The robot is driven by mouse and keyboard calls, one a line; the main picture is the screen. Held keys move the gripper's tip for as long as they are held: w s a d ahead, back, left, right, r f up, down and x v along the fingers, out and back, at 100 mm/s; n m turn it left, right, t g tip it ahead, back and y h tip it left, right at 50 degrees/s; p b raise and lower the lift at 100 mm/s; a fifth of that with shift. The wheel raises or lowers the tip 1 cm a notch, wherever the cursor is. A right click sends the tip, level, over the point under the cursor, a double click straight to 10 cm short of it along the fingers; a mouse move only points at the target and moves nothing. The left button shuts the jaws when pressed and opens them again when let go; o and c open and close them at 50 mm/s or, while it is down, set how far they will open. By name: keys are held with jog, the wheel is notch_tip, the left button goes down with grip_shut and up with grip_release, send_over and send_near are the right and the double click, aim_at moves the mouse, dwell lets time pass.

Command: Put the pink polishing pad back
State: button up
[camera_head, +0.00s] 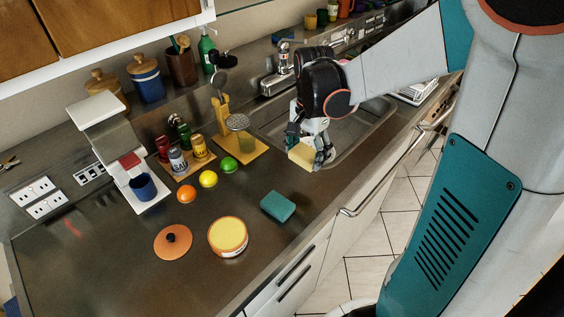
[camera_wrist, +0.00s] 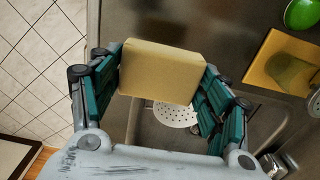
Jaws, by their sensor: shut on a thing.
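My gripper (camera_head: 312,150) is shut on a pale yellow, sponge-like block (camera_head: 302,156), held at the near left edge of the sink. In the wrist view the block (camera_wrist: 162,72) sits between the two teal-padded fingers of my gripper (camera_wrist: 160,85). Only yellow faces of the block show; I see no pink on it. I cannot make out a pink polishing pad clearly in either view. A teal sponge (camera_head: 278,206) lies on the counter, left of and nearer than my gripper.
The sink (camera_head: 350,135) lies beneath and right of my gripper, with a perforated disc (camera_wrist: 176,114) in it. A yellow stand (camera_head: 252,148), fruit, a spice rack and a coffee machine (camera_head: 115,145) stand left. An orange lid (camera_head: 173,242) and round tub (camera_head: 228,236) lie in front.

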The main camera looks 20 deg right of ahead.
aim_at(304, 183)
notch_tip(304, 183, down, 10)
jog(key=b, duration=0.2)
jog(key=shift+r+b, duration=0.25)
jog(key=shift+b, duration=0.15)
jog(key=shift+f, duration=0.15)
jog(key=o, duration=0.9)
jog(key=shift+o, duration=0.2)
notch_tip(304, 183, up, 12)
jog(key=p, duration=0.4)
jog(key=shift+r, duration=0.2)
